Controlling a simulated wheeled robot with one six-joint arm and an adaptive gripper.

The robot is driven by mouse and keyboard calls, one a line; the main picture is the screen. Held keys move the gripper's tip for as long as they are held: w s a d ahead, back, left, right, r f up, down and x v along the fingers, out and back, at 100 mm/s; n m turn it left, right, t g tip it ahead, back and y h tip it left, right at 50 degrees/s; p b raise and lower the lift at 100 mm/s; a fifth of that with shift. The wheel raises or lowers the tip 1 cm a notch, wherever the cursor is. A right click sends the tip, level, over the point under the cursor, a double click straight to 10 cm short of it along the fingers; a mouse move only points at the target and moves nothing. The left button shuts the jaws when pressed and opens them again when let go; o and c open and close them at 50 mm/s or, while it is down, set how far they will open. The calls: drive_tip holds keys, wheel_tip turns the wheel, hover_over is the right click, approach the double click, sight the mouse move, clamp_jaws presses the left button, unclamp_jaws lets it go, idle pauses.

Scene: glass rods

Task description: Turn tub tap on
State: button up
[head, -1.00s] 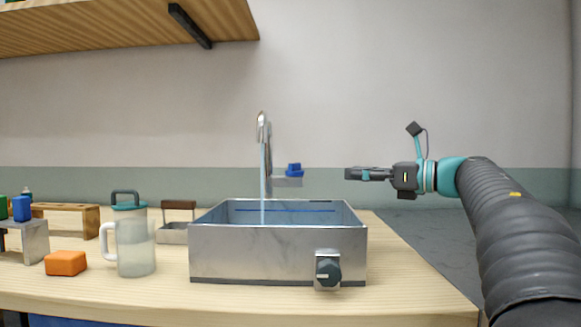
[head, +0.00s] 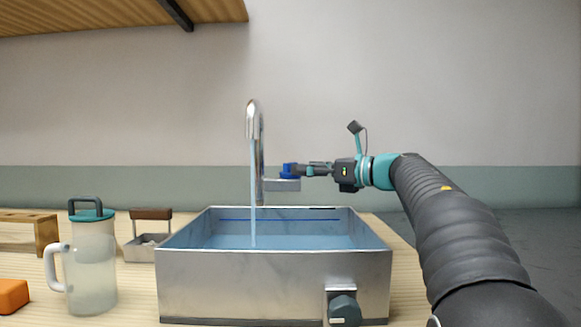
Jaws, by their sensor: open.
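The tap (head: 254,125) is a curved metal spout behind the metal tub (head: 270,275). A stream of water runs from it down into the tub, which holds bluish water. A blue tap handle (head: 287,171) sits on a grey bracket (head: 283,185) to the right of the spout. My gripper (head: 301,170) points left, with its fingertips right at the blue handle. It is open; whether the fingers touch the handle or stand around it is hard to tell. A dark knob (head: 344,309) is on the tub's front, low on the right.
A clear jug with a teal lid (head: 90,270) stands left of the tub. A small metal tray with a brown handle (head: 147,245) is behind it. An orange block (head: 12,296) and a wooden rack (head: 30,232) are further left. A wooden shelf (head: 100,15) hangs above.

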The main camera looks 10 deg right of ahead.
sight(290, 167)
drive_tip(key=shift+x, duration=2.3)
drive_tip(key=c, duration=1.1)
drive_tip(key=shift+r+n+g+y+p, duration=0.2)
drive_tip(key=shift+n+g+y+p, duration=0.55)
drive_tip(key=shift+g+p, duration=0.35)
drive_tip(key=shift+f+n+g+y+p, duration=0.15)
drive_tip(key=shift+n+g+y+p, duration=0.4)
drive_tip(key=shift+n+g, duration=0.3)
drive_tip(key=o, duration=1.1)
